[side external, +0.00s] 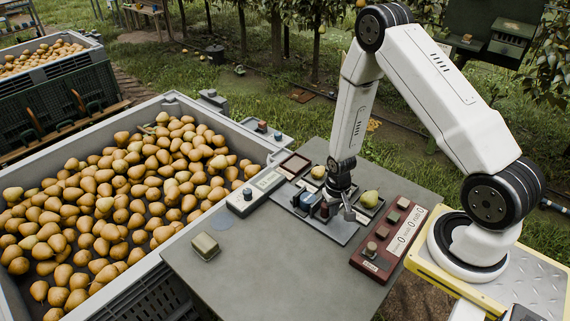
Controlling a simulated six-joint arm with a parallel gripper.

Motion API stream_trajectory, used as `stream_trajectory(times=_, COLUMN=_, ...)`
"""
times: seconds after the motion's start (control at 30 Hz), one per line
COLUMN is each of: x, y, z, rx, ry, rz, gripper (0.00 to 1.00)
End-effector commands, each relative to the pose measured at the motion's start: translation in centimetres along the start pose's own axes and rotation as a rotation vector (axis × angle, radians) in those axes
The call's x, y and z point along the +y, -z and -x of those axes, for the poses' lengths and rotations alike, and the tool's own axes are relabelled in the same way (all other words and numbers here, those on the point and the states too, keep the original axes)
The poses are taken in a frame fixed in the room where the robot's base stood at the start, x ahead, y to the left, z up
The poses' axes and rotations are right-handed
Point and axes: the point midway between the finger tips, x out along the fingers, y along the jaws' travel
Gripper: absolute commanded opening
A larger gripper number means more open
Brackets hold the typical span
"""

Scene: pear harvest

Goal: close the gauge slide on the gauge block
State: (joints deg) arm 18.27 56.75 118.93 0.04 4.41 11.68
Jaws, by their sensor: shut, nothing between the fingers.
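My gripper (345,203) points down over the grey plate on the table, with its fingers shut and empty. The gauge block appears to be the small blue-grey block (307,200) on that plate, just left of my gripper. A dark red part (324,211) stands between the block and my fingers. I cannot tell which part is the gauge slide, how far open it is, or whether my fingers touch it. My gripper hides part of this area.
A red counter box (370,266), a grey button box (241,207) and a beige block (206,246) surround the plate. The table's front is clear. A pear-filled bin (140,285) stands left.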

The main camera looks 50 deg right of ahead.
Motion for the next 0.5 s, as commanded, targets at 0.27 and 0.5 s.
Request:
stream_trajectory(times=0.27, x=-0.03, y=0.21, z=0.05, rx=0.006, ry=0.001, rz=-0.001, gripper=0.00)
stream_trajectory(times=0.5, x=0.19, y=-0.19, z=0.05, rx=0.005, ry=0.001, rz=-0.001, gripper=0.00)
